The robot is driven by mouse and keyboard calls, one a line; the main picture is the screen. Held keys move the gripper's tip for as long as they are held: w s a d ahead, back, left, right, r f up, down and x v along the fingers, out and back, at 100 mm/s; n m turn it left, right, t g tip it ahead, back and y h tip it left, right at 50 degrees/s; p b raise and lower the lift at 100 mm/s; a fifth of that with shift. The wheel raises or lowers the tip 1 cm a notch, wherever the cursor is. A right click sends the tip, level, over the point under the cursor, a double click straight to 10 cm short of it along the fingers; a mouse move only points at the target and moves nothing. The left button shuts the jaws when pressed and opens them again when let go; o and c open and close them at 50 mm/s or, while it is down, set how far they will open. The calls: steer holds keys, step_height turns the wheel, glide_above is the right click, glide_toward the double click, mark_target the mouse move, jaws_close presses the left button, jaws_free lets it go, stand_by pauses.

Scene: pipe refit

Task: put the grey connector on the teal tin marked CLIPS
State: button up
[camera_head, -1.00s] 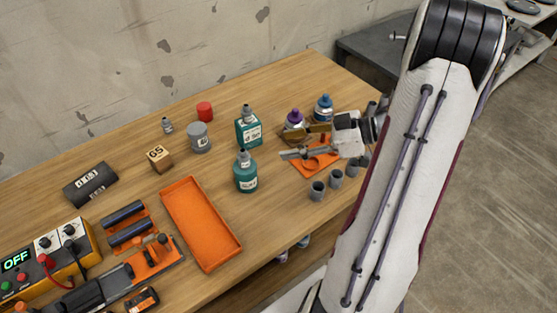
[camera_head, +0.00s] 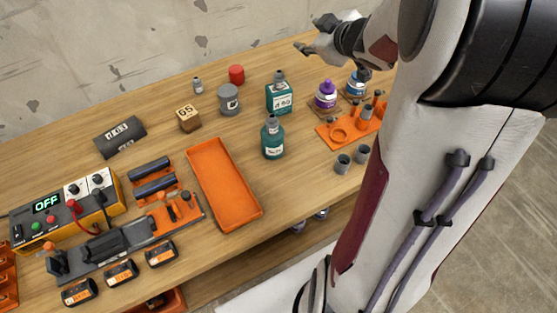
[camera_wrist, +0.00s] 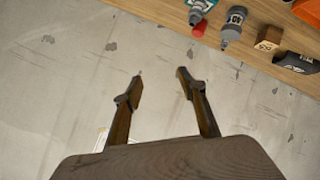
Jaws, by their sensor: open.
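A square teal tin (camera_head: 280,99) stands near the back middle of the bench. A grey nozzle-shaped piece (camera_head: 279,77) sits upright on top of it. A round teal container (camera_head: 272,143) with a grey top stands in front. Their labels are too small to read, so I cannot tell which says CLIPS. A small grey piece (camera_head: 198,86) stands at the back left; I cannot tell which grey piece is the named connector. My gripper (camera_head: 308,34) is open, raised near the wall, above and apart from the tins. In the wrist view its fingers (camera_wrist: 160,76) are empty.
A grey canister (camera_head: 229,101), red cap (camera_head: 237,74) and wooden block (camera_head: 189,119) stand along the back. A purple-topped bottle (camera_head: 325,95) and orange holder (camera_head: 338,134) are at right. An orange tray (camera_head: 225,186) lies empty in the middle.

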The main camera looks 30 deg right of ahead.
steer(key=s+a+r+m+g+h, duration=0.2)
steer(key=s+a+r+m+h, duration=0.15)
steer(key=s+a+r, duration=0.35)
steer(key=s+a+f+m+g+y, duration=0.1)
steer(key=s+a+f+g+y, duration=0.1)
steer(key=s+a, duration=0.6)
steer(key=s+a+f+m+g+y, duration=0.1)
steer(key=s+a+f+g+y, duration=0.1)
steer(key=s+a+f, duration=0.3)
steer(key=s+a+y, duration=0.1)
steer(key=s+a, duration=0.3)
steer(key=s, duration=0.3)
steer(key=shift+s+a+f, duration=0.15)
steer(key=shift+s+f, duration=0.05)
steer(key=shift+f, duration=0.05)
